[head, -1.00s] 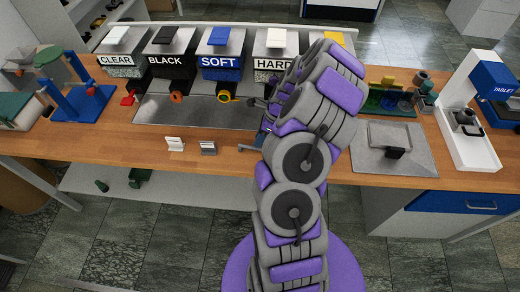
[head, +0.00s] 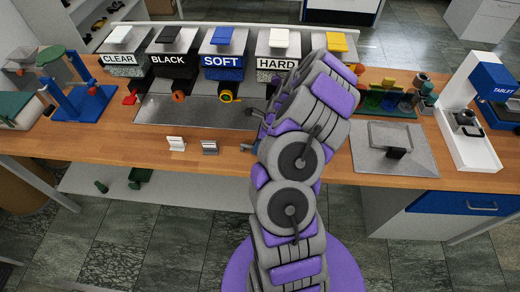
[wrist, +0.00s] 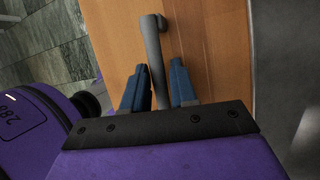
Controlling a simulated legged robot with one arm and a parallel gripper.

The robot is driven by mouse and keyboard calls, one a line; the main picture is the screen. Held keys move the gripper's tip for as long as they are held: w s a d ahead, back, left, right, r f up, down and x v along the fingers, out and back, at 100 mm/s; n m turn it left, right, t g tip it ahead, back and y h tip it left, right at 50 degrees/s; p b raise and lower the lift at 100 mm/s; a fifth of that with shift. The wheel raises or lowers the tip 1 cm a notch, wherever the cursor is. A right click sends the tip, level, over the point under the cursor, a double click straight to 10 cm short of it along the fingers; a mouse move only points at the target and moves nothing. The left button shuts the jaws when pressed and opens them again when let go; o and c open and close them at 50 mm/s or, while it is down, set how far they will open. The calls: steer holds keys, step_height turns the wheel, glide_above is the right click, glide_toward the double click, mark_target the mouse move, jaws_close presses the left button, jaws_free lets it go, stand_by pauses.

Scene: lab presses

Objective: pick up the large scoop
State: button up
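In the wrist view a grey rod-like handle with a bent end (wrist: 153,48) lies over the wooden counter and runs down between the two blue fingers of my gripper (wrist: 159,88). It looks like the large scoop's handle, but its bowl is not visible. The fingers stand apart on either side of the handle, with a small gap showing at the right finger. In the head view my arm hides most of the gripper and the scoop.
The wooden counter (head: 105,148) carries dispensers marked CLEAR, BLACK, SOFT (head: 222,62) and HARD along the back. A metal tray (head: 195,112) lies before them, with two small card holders (head: 210,147) in front. Right are a grey plate (head: 420,155) and a tablet press (head: 475,120).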

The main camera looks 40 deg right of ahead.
steer(key=shift+f, duration=0.15)
jaws_close()
steer(key=shift+s+a, duration=0.1)
steer(key=shift+a, duration=0.05)
